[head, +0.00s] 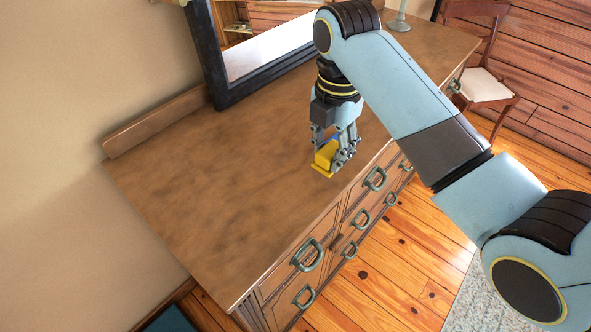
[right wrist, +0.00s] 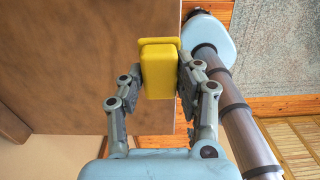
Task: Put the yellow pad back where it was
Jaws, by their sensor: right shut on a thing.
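The yellow pad (head: 325,158) is between the fingers of my right gripper (head: 338,150), low over the dresser top (head: 210,180) near its front edge. The gripper points down, shut on the pad. I cannot tell whether the pad touches the wood. In the right wrist view the pad (right wrist: 158,72) sits between both fingertips of the gripper (right wrist: 159,80), its upper part sticking out past them. A small blue patch shows between the fingers in the head view. My left gripper is not in view.
A dark-framed mirror (head: 222,100) stands at the back of the dresser. A pale green stand (head: 398,22) is at the far end. The dresser top left of the gripper is bare. A chair (head: 483,80) stands beyond the dresser's far end. Drawer handles (head: 307,255) line its front.

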